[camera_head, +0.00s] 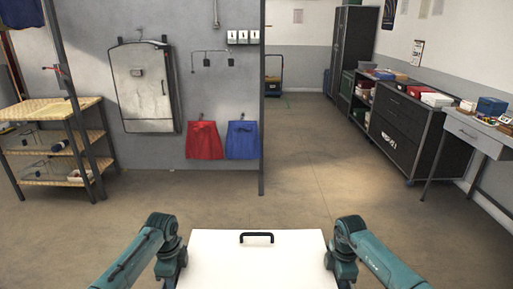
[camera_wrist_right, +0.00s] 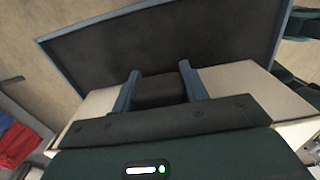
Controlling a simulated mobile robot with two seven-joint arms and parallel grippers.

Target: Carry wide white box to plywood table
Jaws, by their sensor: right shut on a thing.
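The wide white box (camera_head: 258,262) is in front of me at the bottom of the head view, level, with a black handle on its top. My left gripper (camera_head: 172,268) is at its left side; its fingers are hidden, so I cannot tell how they stand. My right gripper is at its right side, and in the right wrist view its blue fingers (camera_wrist_right: 158,88) are shut on a dark grip piece against the white box (camera_wrist_right: 235,85). I cannot pick out a plywood table for certain; a rack (camera_head: 48,110) with a light wood-coloured top stands at the left.
A grey partition with a post (camera_head: 262,100) stands ahead, with red (camera_head: 204,141) and blue (camera_head: 242,140) cloths hanging on it. Dark drawer cabinets (camera_head: 405,125) and a grey table (camera_head: 475,132) line the right wall. The middle floor (camera_head: 310,185) is clear.

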